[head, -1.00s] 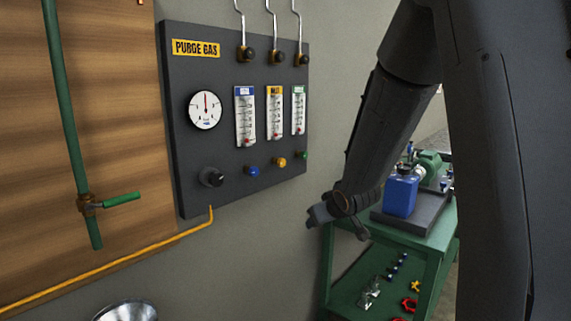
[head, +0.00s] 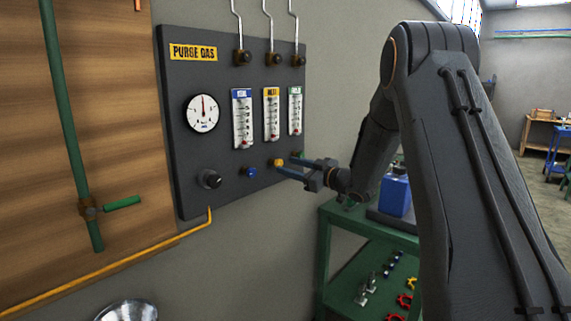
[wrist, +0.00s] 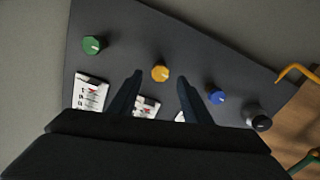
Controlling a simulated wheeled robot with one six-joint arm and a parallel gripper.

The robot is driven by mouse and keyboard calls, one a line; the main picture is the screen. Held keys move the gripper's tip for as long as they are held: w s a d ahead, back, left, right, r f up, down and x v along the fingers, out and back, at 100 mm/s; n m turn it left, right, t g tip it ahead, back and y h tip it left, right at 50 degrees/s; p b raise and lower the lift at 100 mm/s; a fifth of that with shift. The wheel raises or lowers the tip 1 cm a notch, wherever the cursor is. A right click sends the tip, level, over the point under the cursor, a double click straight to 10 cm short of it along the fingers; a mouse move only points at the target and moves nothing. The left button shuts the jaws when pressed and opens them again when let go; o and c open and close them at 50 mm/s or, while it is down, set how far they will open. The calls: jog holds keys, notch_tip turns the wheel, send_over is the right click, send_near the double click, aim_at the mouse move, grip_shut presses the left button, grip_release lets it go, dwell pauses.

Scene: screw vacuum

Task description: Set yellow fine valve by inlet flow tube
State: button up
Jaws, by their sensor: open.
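The yellow fine valve knob (head: 279,162) sits low on the dark purge gas panel (head: 230,192), below the flow tube with the yellow label (head: 271,115). In the wrist view the yellow knob (wrist: 160,73) lies between and beyond my two open fingers, with a pale mark on its face. My gripper (head: 283,166) is open and points at the panel from the right, its fingertips close to the yellow knob. I cannot tell whether they touch it. In the wrist view my gripper (wrist: 160,78) hides most of the flow tubes.
The blue knob (head: 249,172) and green knob (wrist: 91,45) flank the yellow one. A black knob (head: 209,179) and round gauge (head: 202,113) are at the panel's left. A green cart (head: 372,226) with a blue container (head: 395,194) stands below my arm.

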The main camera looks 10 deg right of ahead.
aim_at(279, 163)
jog(key=shift+x, duration=1.45)
jog(key=c, duration=1)
jog(key=shift+c, duration=0.2)
jog(key=shift+n, duration=0.3)
jog(key=n+b, duration=0.4)
jog(key=b, duration=0.1)
jog(key=shift+f+n, duration=0.15)
jog(key=shift+n, duration=0.15)
jog(key=n+b, duration=0.4)
jog(key=shift+n+b, duration=1.2)
jog(key=shift+b, duration=0.15)
